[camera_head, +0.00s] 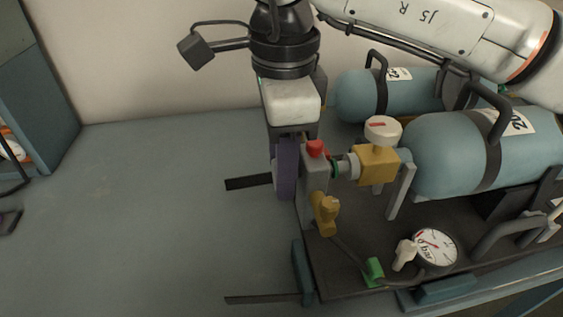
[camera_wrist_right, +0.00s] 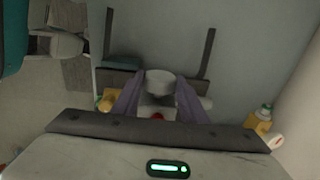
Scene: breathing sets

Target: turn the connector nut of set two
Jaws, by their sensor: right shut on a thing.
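The near breathing set has a blue cylinder (camera_head: 450,155) with a partly readable label, a yellow valve block (camera_head: 378,164) with a white knob (camera_head: 383,130), and a grey connector body (camera_head: 315,178) with a red cap (camera_head: 315,149) joined to it. My right gripper (camera_head: 285,172) comes down from above at the connector's left end. In the right wrist view its two purple fingers (camera_wrist_right: 160,101) close around a light grey round nut-like part (camera_wrist_right: 160,82), with the red cap (camera_wrist_right: 157,116) nearer the camera. In the head view a finger hides that part. My left gripper is out of view.
A second blue cylinder (camera_head: 355,97) lies behind the first. A pressure gauge (camera_head: 436,247) and hose with a green clip (camera_head: 373,271) lie in front, on the dark base plate (camera_head: 345,282). The grey tabletop (camera_head: 150,220) is mostly clear at left.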

